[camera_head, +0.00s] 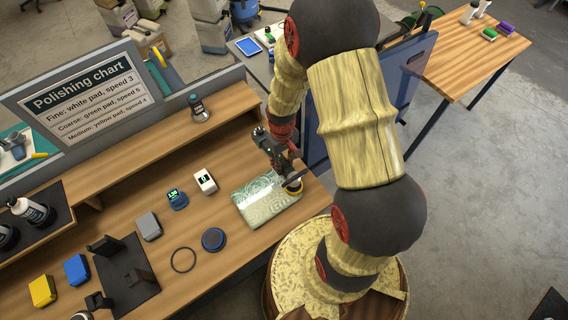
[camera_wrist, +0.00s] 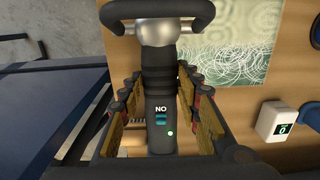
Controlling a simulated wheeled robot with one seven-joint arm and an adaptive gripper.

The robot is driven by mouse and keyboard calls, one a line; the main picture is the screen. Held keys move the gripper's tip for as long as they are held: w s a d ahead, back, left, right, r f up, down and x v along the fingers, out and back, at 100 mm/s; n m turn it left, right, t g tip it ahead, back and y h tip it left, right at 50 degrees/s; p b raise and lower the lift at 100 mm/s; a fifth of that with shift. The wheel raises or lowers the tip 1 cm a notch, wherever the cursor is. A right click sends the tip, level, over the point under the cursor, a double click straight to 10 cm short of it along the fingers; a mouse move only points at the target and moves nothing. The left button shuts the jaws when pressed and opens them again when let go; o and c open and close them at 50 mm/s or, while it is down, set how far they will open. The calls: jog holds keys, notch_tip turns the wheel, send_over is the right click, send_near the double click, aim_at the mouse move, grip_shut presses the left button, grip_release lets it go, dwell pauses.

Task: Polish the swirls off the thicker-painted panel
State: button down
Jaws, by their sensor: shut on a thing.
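A pale green panel (camera_head: 262,203) lies on the wooden bench. White swirl marks cover much of it; its swirled face also shows in the wrist view (camera_wrist: 235,60). I cannot tell whether the pad touches the panel. A white gauge (camera_head: 205,181) and a blue gauge (camera_head: 177,199) stand left of the panel.
The polishing chart (camera_head: 85,95) lists pads and speeds. A bottle (camera_head: 198,108) stands on the shelf. A blue upright board (camera_head: 400,85) is behind my arm.

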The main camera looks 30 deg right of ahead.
jog(key=shift+w, duration=1.1)
jog(key=shift+w, duration=0.15)
jog(key=shift+w+a, duration=0.1)
jog(key=shift+w, duration=0.9)
jog(key=shift+w, duration=0.1)
jog(key=shift+w+r+b, duration=0.1)
jog(key=shift+w+b, duration=0.25)
jog(key=shift+w, duration=0.95)
jog(key=shift+a, duration=0.2)
jog(key=shift+s+a, duration=0.25)
jog(key=shift+a, duration=0.8)
jog(key=shift+a, duration=0.15)
